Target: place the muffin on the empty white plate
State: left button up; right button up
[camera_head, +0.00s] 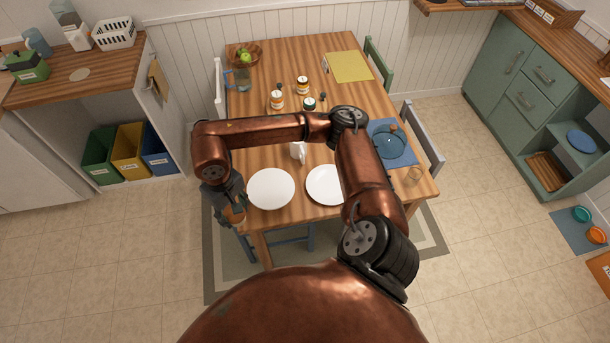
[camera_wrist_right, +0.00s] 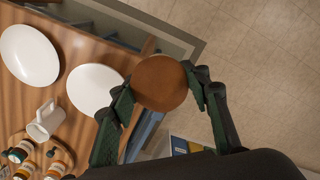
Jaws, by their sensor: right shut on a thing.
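My right gripper (camera_head: 234,207) is shut on the round brown muffin (camera_head: 235,214), at the left end of the table's near edge. In the right wrist view, the muffin (camera_wrist_right: 160,82) sits between the two fingers of the right gripper (camera_wrist_right: 163,92). Two white plates lie on the table near its front edge. The left white plate (camera_head: 270,188) is bare and just right of the muffin. The other white plate (camera_head: 321,185) is partly hidden by my arm; its visible part is bare. Both plates show in the right wrist view, the nearer one (camera_wrist_right: 90,92) beside the gripper. My left gripper is not seen.
A white mug (camera_head: 298,151) stands behind the plates on the wooden table (camera_head: 325,80). Several jars (camera_head: 277,100) stand farther back. Chairs flank the table.

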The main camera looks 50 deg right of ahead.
aim_at(330, 186)
jog(key=z, duration=0.15)
jog(key=i, duration=0.65)
jog(key=z, duration=0.8)
jog(key=i, duration=0.45)
jog(key=z, duration=0.5)
